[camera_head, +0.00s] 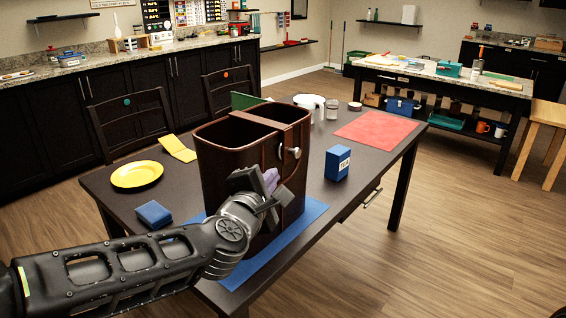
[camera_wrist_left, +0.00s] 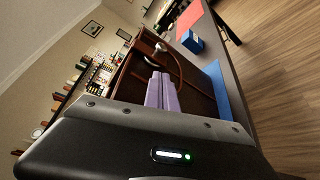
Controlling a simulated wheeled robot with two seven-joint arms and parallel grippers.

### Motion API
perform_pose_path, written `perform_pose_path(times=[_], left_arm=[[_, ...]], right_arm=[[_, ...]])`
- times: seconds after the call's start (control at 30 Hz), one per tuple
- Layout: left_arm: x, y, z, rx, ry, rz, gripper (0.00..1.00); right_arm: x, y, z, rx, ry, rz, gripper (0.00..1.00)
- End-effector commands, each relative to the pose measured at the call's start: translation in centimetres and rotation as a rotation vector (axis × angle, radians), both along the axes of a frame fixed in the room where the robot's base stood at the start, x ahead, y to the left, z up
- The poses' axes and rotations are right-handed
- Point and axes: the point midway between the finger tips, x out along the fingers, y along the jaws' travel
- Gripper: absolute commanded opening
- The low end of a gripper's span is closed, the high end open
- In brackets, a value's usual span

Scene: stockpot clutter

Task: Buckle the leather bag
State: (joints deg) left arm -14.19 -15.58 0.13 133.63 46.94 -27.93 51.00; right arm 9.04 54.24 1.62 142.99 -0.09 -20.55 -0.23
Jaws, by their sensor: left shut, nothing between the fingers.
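The leather bag (camera_head: 220,165) is a dark brown, open-topped box standing upright on a blue mat (camera_head: 305,216) on the dark table. A silver round fastener (camera_head: 294,152) sits near the top of its right-hand face, beside a loop-like strap. In the left wrist view, the bag (camera_wrist_left: 198,98) shows its brown face, with the silver fastener (camera_wrist_left: 160,47) near its top edge. My left gripper (camera_head: 272,180) is in front of that face, below the fastener. Its lavender fingers (camera_wrist_left: 160,78) are together and empty. Whether they touch the bag is unclear. My right gripper is out of view.
Around the bag on the table (camera_head: 185,190) are a yellow plate (camera_head: 137,174), a yellow cloth (camera_head: 178,148), a small blue box (camera_head: 153,214), a labelled blue box (camera_head: 337,163), a glass jar (camera_head: 332,110) and a red mat (camera_head: 381,131). Chairs stand behind.

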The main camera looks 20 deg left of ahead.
Motion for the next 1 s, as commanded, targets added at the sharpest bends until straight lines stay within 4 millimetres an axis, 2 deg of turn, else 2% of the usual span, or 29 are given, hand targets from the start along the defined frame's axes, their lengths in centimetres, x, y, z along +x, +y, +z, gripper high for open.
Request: perform_pose_path(times=[0.23, 0.37, 0.57, 0.8, 1.0], left_arm=[[0.1, -0.1, 0.0, 0.003, 0.000, -0.004, 0.00], [0.9, -0.1, -0.2, 0.004, 0.001, -0.004, 0.00], [3.5, 0.0, -0.6, 0.007, 0.001, -0.005, 0.00], [7.5, 0.2, -1.3, 0.007, 0.001, -0.006, 0.00], [9.6, 0.4, -1.5, 0.006, 0.000, -0.004, 0.00]], right_arm=[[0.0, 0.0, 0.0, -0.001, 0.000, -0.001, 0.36], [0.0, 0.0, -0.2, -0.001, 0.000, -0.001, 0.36], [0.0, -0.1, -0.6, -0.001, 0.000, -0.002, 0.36], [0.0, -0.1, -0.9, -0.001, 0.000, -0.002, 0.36], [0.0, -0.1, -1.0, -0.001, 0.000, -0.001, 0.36]])
